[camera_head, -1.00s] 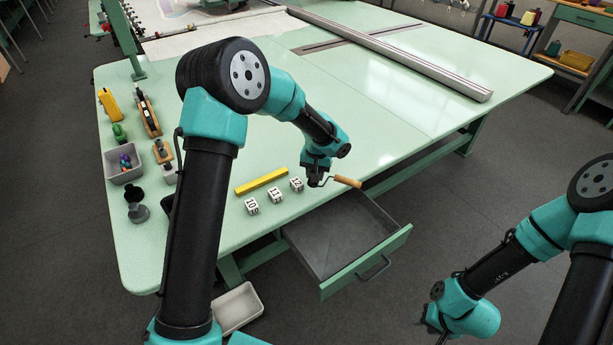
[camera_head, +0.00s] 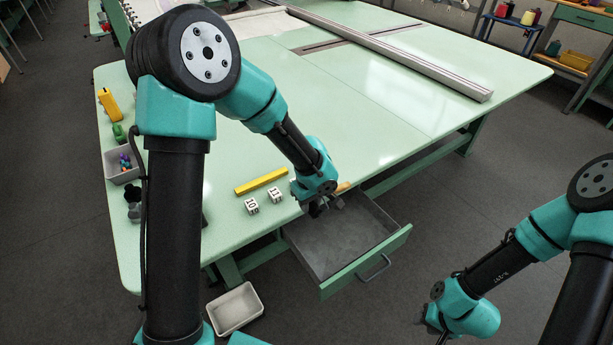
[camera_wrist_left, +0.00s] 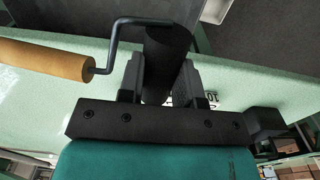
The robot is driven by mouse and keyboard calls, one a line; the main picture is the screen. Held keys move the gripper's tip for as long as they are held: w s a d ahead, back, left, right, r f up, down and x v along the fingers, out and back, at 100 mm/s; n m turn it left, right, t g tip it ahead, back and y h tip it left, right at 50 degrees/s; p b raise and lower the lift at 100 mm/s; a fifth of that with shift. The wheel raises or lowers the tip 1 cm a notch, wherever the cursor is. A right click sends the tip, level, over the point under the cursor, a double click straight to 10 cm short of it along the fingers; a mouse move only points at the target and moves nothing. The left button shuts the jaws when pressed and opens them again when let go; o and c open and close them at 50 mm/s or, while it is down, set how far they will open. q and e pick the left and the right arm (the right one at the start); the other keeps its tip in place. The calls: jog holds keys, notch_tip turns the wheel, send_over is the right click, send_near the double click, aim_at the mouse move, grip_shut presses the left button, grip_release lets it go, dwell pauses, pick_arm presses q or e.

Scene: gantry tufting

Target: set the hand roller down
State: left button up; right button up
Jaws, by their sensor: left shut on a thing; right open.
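The hand roller has a wooden handle (camera_head: 343,187), a bent black wire frame and a dark cylinder. In the left wrist view the handle (camera_wrist_left: 45,58) points left and the dark cylinder (camera_wrist_left: 166,62) sits between my fingers. My left gripper (camera_head: 318,209) is shut on the roller at this cylinder. It is at the table's front edge, over the back part of the open drawer (camera_head: 345,279). The arm hides most of the roller in the head view, and its exact height is unclear. My right gripper (camera_head: 432,325) is open and empty, low at the right.
The green table (camera_head: 390,110) bears a yellow bar (camera_head: 261,181) and number blocks (camera_head: 252,206) left of the gripper. A grey bin (camera_head: 122,164) stands at the table's left. A white tray (camera_head: 235,309) is on the floor. The visible drawer floor is bare.

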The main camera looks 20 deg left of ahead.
pick_arm(q)
jog(key=w+a, duration=0.1)
jog(key=w, duration=0.4)
jog(key=w+a+f, duration=0.1)
jog(key=w+a, duration=0.1)
jog(key=w, duration=0.3)
jog(key=w+a, duration=0.2)
jog(key=w, duration=0.3)
jog(key=shift+w+a+f, duration=0.1)
jog(key=shift+w+f, duration=0.05)
jog(key=shift+f, duration=0.1)
jog(key=shift+f, duration=1.8)
jog(key=shift+f, duration=0.1)
jog(key=o, duration=0.7)
notch_tip(320, 180, up, 12)
